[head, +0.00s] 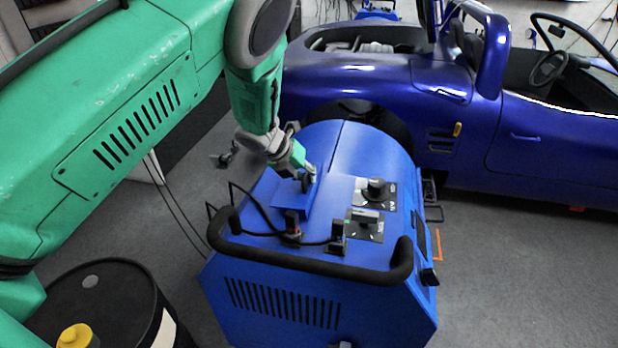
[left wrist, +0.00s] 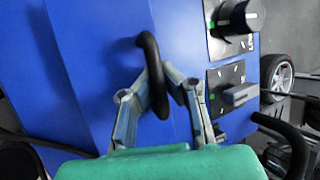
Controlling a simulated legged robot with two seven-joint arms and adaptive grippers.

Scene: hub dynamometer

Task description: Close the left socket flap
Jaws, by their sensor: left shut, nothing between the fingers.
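The blue dynamometer cabinet (head: 270,300) stands in the middle of the head view. Two small dark sockets sit near its front edge, a left one (head: 292,224) with a black cable at it and a right one (head: 338,236). I cannot tell how their flaps stand. My left gripper (head: 308,176) is shut and empty, above a blue raised piece (head: 318,203) behind the left socket. In the left wrist view, its fingertips (left wrist: 165,72) are close together beside a black loop handle (left wrist: 151,60), which partly overlaps them. My right gripper is not in view.
A rotary knob (head: 376,190) and a lever switch (head: 365,217) sit right of the gripper. A black padded rail (head: 300,258) runs along the cabinet's front. A black drum (head: 110,295) stands at the lower left, and a blue car (head: 480,110) stands behind.

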